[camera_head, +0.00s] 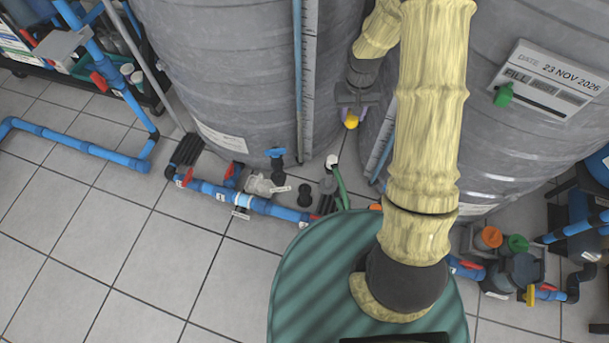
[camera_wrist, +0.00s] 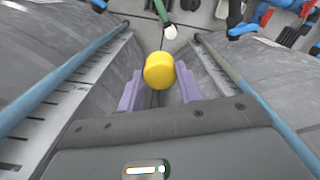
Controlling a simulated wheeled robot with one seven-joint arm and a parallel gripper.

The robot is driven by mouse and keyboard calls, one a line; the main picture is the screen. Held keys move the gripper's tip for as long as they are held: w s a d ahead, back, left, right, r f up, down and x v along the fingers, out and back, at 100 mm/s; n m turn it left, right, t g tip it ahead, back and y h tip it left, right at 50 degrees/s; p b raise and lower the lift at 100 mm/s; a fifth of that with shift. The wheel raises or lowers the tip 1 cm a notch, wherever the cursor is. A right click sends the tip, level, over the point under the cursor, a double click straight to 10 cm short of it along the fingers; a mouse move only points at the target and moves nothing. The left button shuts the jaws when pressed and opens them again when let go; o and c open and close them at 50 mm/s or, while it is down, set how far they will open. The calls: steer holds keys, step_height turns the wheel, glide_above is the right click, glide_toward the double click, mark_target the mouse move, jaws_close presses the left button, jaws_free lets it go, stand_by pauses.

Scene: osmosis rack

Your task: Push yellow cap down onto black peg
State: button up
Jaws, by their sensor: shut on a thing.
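The yellow cap (camera_wrist: 158,70) is a short cylinder. My gripper (camera_wrist: 159,88) is shut on it, with a pale purple finger on each side. In the head view the cap (camera_head: 352,121) shows just below the fingers of my gripper (camera_head: 355,110), in the gap between two big grey tanks and above the floor. Black fittings (camera_head: 305,194) stand upright on the floor near the blue pipe, to the lower left of the cap. I cannot tell for certain which one is the black peg.
Grey tanks (camera_head: 245,80) stand close on both sides of my gripper. A blue pipe (camera_head: 270,208) with valves runs along the floor in front. A white-tipped green hose (camera_head: 339,185) rises near the fittings. Open tiled floor (camera_head: 80,215) lies at the left.

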steer(key=a+f+n+b, duration=0.3)
steer(key=f+n, duration=0.4)
steer(key=f, duration=0.1)
steer(key=a+f+n+b, duration=0.3)
steer(key=f+n+b, duration=0.1)
steer(key=f+n, duration=0.45)
steer(key=n+b, duration=0.5)
steer(key=n, duration=0.9)
glide_toward(305, 188)
steer(key=shift+w, duration=0.1)
steer(key=shift+a+r, duration=0.1)
step_height(305, 188, down, 6)
steer(key=b, duration=0.5)
steer(key=shift+b, duration=0.3)
steer(key=shift+r+p, duration=0.1)
steer(key=shift+p, duration=0.7)
steer(key=shift+f, duration=0.4)
steer(key=o, duration=1)
